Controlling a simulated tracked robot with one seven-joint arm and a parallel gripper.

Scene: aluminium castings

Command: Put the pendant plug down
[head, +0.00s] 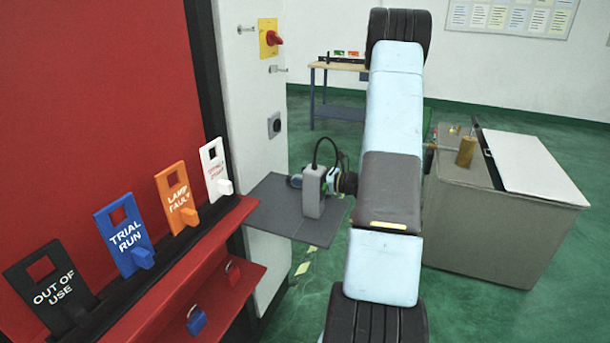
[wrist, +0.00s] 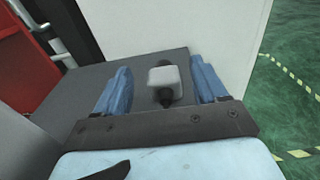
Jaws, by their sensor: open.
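The pendant plug, a light grey block (head: 314,195) with a dark cable arching from its top, appears to stand upright on a dark grey shelf (head: 270,213) beside the white cabinet. My gripper (head: 322,180) is at the plug, partly hidden by it in the head view. In the wrist view my gripper's blue fingers (wrist: 161,80) are spread apart, with the plug (wrist: 164,82) between them and visible gaps on both sides. The plug's underside is hidden, so its contact with the shelf is not fully clear.
The white cabinet (head: 257,100) rises behind the shelf, with a dark round socket (head: 274,125) and a red switch (head: 272,38). A red rack (head: 185,255) with several tags stands left. A grey bin (head: 500,215) stands right. The shelf's near part is bare.

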